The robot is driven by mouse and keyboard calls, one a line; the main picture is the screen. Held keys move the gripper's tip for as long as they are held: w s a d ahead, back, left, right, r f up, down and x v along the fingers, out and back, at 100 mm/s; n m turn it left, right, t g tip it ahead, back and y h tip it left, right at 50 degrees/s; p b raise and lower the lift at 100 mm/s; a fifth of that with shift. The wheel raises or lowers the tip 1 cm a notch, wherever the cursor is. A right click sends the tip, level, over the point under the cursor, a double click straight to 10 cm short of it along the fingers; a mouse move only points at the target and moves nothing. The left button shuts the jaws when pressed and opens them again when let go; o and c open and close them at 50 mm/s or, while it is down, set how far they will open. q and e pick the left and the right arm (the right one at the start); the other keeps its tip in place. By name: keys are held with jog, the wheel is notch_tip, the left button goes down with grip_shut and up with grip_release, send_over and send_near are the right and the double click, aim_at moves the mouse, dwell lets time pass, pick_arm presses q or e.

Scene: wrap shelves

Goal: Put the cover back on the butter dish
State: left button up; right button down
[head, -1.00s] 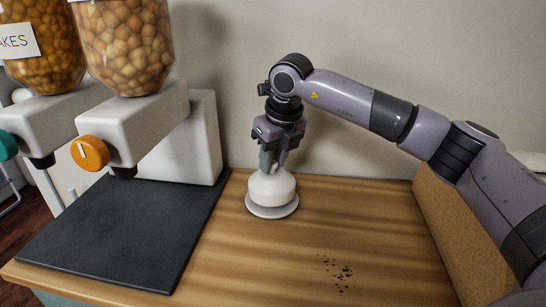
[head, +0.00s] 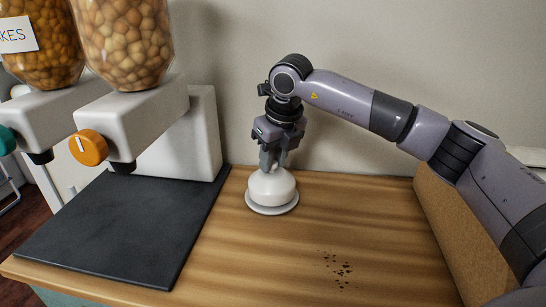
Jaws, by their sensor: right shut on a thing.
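The butter dish's white domed cover (head: 271,190) stands upright over its pale grey round base plate (head: 272,209) on the wooden counter, near the wall. From this view the cover looks seated on the plate, but I cannot tell whether a small gap lies between them. My right gripper (head: 270,165) points straight down over the cover and is shut on its top. The gripper's fingers hide the part of the cover they hold. My left gripper is not in view.
A dispenser with an orange knob (head: 88,148) and a dark mat (head: 125,230) stand at the left. Dark crumbs (head: 338,268) lie on the counter (head: 265,260) in front. A cork-like brown panel (head: 450,235) stands at the right. The counter's middle is otherwise clear.

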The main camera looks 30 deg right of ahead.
jog(key=shift+f, duration=0.35)
dwell(0.8)
jog(key=shift+c, duration=1.6)
grip_release()
jog(key=shift+r+p, duration=2.5)
jog(key=shift+r, duration=1.05)
jog(key=shift+c, duration=0.3)
